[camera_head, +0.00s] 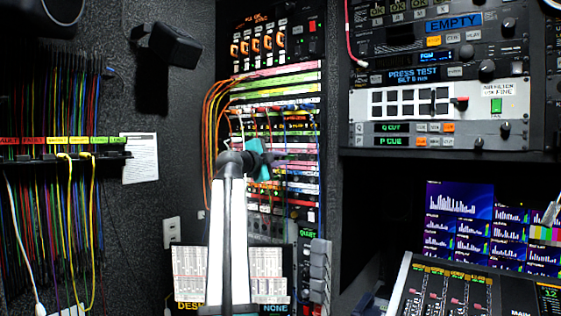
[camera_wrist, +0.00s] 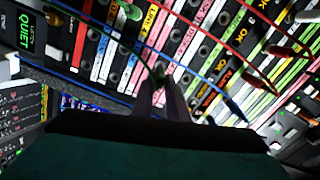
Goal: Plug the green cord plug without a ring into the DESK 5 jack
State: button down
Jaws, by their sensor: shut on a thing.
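My gripper (camera_wrist: 160,88) is shut on a green plug (camera_wrist: 159,72) close in front of the patch bay in the wrist view. A thin green cord (camera_wrist: 118,40) runs from it toward the upper left. Whether the plug has a ring is too small to tell, and its tip is hidden against the panel. In the head view my gripper (camera_head: 268,158) shows as a teal part before the patch bay (camera_head: 300,180); its fingertips are hard to make out. The jack rows have pink, white and yellow label strips. I cannot read which jack is DESK 5.
Blue and red cords (camera_wrist: 245,70) cross the panel near my gripper, with other plugs (camera_wrist: 282,51) at the right. Orange cords (camera_head: 212,125) loop at the bay's left side. Hanging cords (camera_head: 50,110) fill the left wall.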

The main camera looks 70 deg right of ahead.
jog(key=shift+b+x, duration=0.6)
jog(key=shift+x, duration=0.45)
jog(key=c, duration=1.7)
grip_release()
jog(key=shift+o, duration=0.2)
jog(key=b+v, duration=0.1)
jog(key=v, duration=1.2)
jog(key=shift+w+a+b, duration=0.15)
jog(key=shift+a+b, duration=0.15)
jog(key=shift+a, duration=0.1)
